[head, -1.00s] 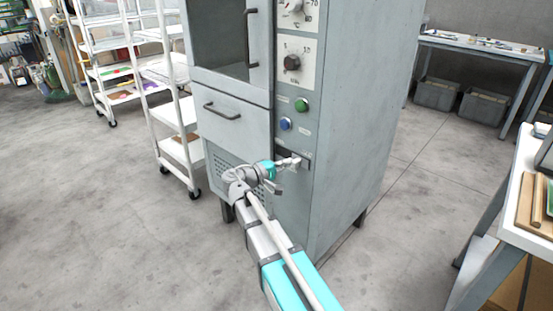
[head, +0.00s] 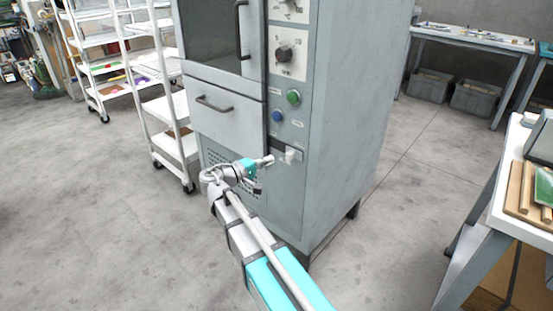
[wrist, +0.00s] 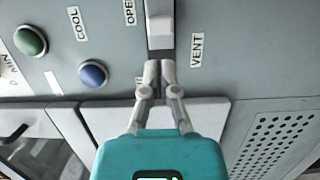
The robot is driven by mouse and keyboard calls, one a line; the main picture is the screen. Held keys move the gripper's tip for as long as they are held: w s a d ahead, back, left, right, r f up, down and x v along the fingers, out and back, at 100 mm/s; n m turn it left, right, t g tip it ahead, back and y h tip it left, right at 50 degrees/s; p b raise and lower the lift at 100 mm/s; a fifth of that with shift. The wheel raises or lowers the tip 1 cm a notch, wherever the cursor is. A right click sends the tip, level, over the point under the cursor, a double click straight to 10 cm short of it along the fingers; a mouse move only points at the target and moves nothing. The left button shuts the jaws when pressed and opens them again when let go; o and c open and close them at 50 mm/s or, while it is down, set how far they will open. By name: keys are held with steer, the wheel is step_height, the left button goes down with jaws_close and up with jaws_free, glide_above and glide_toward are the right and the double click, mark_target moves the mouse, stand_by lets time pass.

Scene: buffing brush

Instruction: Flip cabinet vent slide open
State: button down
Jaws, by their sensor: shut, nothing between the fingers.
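The cabinet (head: 345,130) stands in the middle of the head view. Its vent slide (head: 291,154) is a pale knob in a short horizontal slot low on the control panel. In the wrist view the slide knob (wrist: 160,27) is just ahead of my fingertips, near the OPEN label (wrist: 130,11) and beside the VENT label (wrist: 196,50). My gripper (head: 268,160) is shut and empty, left of the knob in the head view; it also shows in the wrist view (wrist: 160,70). The fingers cover the near end of the slot. I cannot tell whether they touch the panel.
A green button (head: 293,97) and a blue button (head: 277,117) sit above the slide, with a dial (head: 285,54) higher up. A drawer (head: 225,115) is at the left. A white rack (head: 170,115) and a workbench (head: 505,205) flank the cabinet. Floor between is clear.

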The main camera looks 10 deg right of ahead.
steer(key=shift+v, duration=2.5)
steer(key=s+d+f+m+g+y, duration=0.2)
steer(key=s+d+f+g+y, duration=0.3)
steer(key=d+f, duration=0.5)
steer(key=s+a+f+m+g+y+p, duration=0.1)
steer(key=s+f+y, duration=0.3)
steer(key=s+y, duration=0.2)
steer(key=s+f+m+g+y, duration=0.1)
steer(key=s+f+y, duration=0.3)
steer(key=s+y, duration=0.2)
step_height(320, 180, up, 38)
steer(key=p, duration=3.7)
steer(key=shift+s+a+f, duration=0.1)
steer(key=shift+a, duration=0.05)
